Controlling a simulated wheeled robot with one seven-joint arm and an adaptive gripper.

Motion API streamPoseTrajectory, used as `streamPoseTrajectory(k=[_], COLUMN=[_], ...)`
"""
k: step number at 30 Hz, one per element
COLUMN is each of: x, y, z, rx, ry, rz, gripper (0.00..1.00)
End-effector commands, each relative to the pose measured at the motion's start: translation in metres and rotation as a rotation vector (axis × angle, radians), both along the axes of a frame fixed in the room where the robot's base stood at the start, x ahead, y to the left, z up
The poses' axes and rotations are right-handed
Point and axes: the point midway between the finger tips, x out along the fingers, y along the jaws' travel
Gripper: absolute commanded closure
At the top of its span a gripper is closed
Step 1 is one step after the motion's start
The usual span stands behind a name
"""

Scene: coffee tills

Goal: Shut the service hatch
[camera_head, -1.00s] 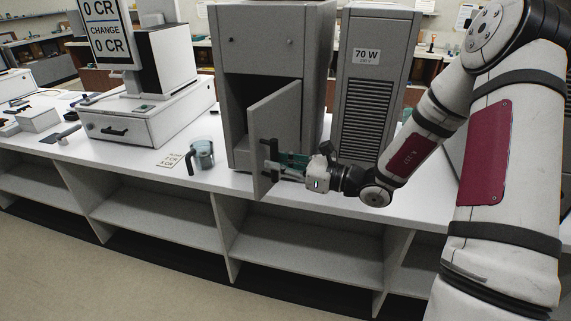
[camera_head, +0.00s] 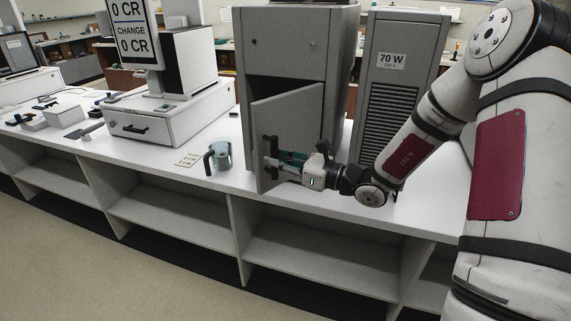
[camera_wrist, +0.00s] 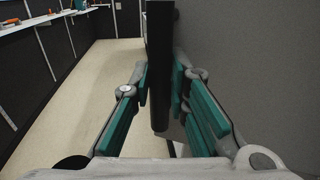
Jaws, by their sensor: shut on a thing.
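The service hatch is a grey door (camera_head: 298,121) on the front of a grey cabinet (camera_head: 285,62) in the head view. It is hinged on its right side and stands ajar, its left edge out from the cabinet front. A dark gap shows above the door. A black upright handle (camera_head: 270,154) sits near its left edge; it also shows as a dark bar in the wrist view (camera_wrist: 160,65). My gripper (camera_head: 279,160) is shut on this handle from the right, with one teal-padded finger on each side in the wrist view (camera_wrist: 160,88).
A grey-blue jug (camera_head: 221,156) and a price card (camera_head: 188,160) stand on the white counter left of the door. A till with a drawer (camera_head: 165,120) is farther left. A vented 70 W unit (camera_head: 392,95) stands right of the cabinet, behind my arm. Open floor lies in front.

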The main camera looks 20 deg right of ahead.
Motion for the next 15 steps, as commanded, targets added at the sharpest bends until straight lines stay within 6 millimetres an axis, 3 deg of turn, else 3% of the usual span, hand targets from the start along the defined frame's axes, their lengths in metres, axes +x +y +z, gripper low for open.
streamPoseTrajectory(k=[15], x=[0.0076], y=[0.0021], z=[0.0014], rx=[0.000], ry=[-0.004], rz=[-0.005], gripper=[1.00])
